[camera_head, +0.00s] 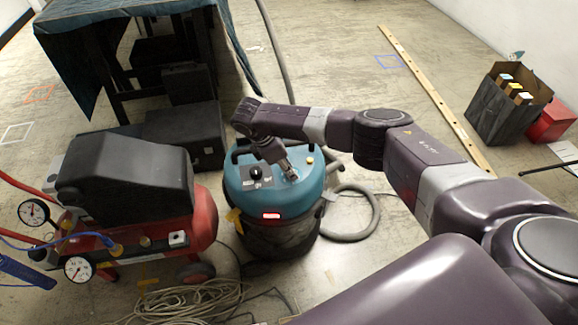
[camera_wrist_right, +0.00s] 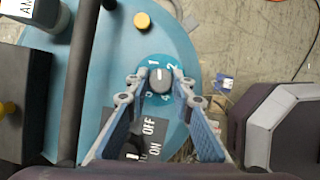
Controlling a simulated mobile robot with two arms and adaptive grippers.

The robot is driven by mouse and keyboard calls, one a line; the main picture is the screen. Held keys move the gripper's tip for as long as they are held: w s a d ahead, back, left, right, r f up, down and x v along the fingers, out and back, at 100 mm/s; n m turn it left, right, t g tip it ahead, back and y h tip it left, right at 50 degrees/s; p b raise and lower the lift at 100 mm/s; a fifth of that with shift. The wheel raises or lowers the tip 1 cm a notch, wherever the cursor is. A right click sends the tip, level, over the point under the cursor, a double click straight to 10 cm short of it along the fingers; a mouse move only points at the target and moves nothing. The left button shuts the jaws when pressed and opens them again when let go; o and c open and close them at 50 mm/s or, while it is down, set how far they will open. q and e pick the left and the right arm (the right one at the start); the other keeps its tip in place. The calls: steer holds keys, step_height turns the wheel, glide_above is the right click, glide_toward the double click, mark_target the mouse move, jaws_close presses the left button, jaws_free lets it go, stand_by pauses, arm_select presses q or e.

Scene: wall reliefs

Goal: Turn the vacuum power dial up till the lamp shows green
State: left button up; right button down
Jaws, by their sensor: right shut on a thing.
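The vacuum (camera_head: 275,197) is a drum with a teal top and a dark lower body. Its lamp (camera_head: 271,215) glows pinkish red on the front. My right gripper (camera_head: 290,174) reaches down onto the vacuum's top and is shut on the power dial. In the right wrist view, the grey dial (camera_wrist_right: 160,80) sits between the fingertips of the gripper (camera_wrist_right: 159,83). Numbers ring it, and its white mark points up, between the 1 and the 2. In the head view the gripper largely hides the dial. My left gripper is not in view.
An ON/OFF plate (camera_wrist_right: 148,133) lies close to the dial, partly behind a finger. A black handle bar (camera_wrist_right: 80,80) runs beside it. A compressor (camera_head: 130,185) stands left of the vacuum; a coiled cable (camera_head: 195,300) lies in front, a hose (camera_head: 355,235) right.

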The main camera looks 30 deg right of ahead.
steer(key=shift+m+p, duration=0.4)
steer(key=shift+m+g, duration=0.3)
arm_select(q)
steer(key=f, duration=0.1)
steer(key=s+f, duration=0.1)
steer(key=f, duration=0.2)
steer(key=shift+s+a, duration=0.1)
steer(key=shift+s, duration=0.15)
arm_select(e)
steer(key=shift+f+m, duration=0.1)
steer(key=shift+m, duration=0.3)
steer(key=shift+m+g, duration=0.3)
steer(key=m+g+y+b, duration=0.1)
steer(key=m+b, duration=0.1)
steer(key=m, duration=0.1)
steer(key=shift+w+f, duration=0.1)
steer(key=shift+f, duration=0.05)
steer(key=m+g+b, duration=0.1)
steer(key=m+b, duration=0.2)
steer(key=shift+y, duration=0.4)
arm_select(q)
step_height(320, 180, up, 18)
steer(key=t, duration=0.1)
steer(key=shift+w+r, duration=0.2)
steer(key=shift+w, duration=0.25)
arm_select(e)
steer(key=shift+w+m, duration=0.1)
steer(key=shift+m, duration=0.2)
